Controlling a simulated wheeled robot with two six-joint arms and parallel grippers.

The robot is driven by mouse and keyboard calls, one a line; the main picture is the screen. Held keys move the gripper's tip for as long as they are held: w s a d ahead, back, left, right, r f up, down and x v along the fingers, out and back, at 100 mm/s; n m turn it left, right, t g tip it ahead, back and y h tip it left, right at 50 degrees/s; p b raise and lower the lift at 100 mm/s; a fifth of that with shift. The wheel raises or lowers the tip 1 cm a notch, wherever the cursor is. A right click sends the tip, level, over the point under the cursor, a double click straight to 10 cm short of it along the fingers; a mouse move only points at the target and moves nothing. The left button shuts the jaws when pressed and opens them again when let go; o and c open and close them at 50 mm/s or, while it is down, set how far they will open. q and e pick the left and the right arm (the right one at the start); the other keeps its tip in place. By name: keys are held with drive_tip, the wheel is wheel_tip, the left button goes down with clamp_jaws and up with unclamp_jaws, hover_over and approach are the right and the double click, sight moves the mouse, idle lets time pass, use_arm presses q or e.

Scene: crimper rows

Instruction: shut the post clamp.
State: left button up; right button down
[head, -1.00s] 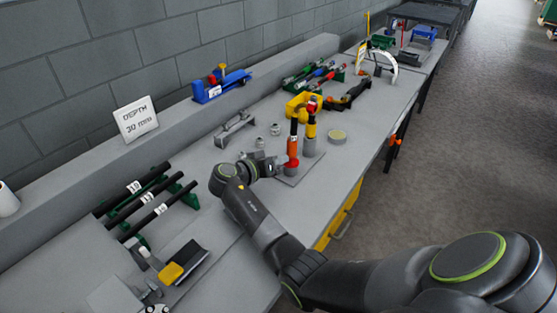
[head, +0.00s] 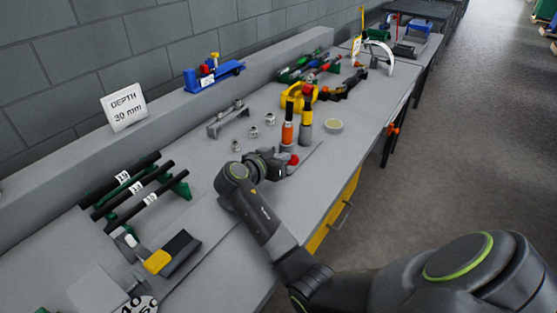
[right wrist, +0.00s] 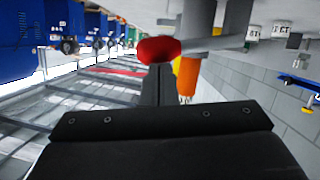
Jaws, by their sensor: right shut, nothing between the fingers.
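The post clamp shows as an orange handle (head: 288,128) and a yellow-and-grey upright (head: 305,124) side by side, with a red knob (head: 293,159) low beside them. I cannot tell for sure how the knob and the upright are joined. My right gripper (head: 284,163) is shut and empty, its tips right at the red knob. In the right wrist view the knob (right wrist: 158,50) is just beyond the shut fingers (right wrist: 158,85), with the orange handle (right wrist: 188,78) behind. Whether they touch is hard to tell. My left gripper is out of view.
Several small metal fittings (head: 253,132) and a grey bracket (head: 227,118) lie left of the clamp. Black rods (head: 130,190) rest on green stands at left. The bench's front edge is close to my arm.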

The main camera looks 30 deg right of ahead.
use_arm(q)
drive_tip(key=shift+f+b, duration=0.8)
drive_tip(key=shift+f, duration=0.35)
use_arm(e)
drive_tip(key=shift+s+d+f+m+t, duration=0.1)
drive_tip(key=shift+s+f+m+t, duration=0.25)
drive_tip(key=shift+f+m, duration=0.3)
drive_tip(key=shift+r, duration=0.15)
